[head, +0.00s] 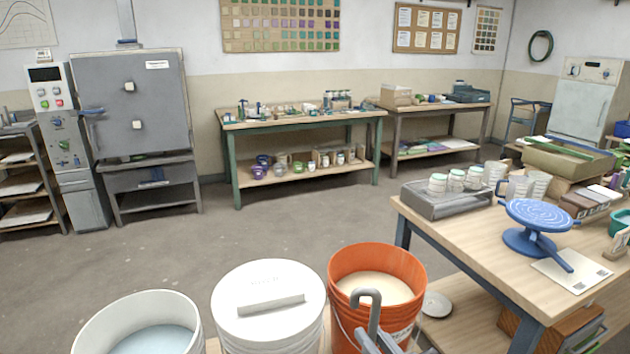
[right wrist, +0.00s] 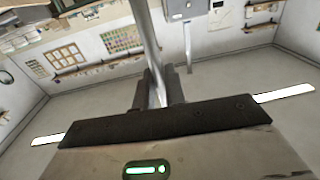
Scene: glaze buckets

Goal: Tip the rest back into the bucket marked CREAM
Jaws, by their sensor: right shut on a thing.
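An orange bucket (head: 375,259) holds cream-coloured liquid. A label shows partly on its front, but I cannot read it. At the bottom edge of the head view, in front of this bucket, my right gripper (head: 386,347) shows only in part. It is shut on a grey metal rod with a hooked end (head: 372,312), which looks like a ladle handle. In the right wrist view the rod (right wrist: 146,38) stands between the two dark fingers (right wrist: 158,92) and runs out of the top. Its other end and any contents are hidden. My left gripper is not in view.
A small pale dish (head: 436,305) lies to the right, beside a wooden table (head: 475,237) with a blue turntable (head: 543,213).

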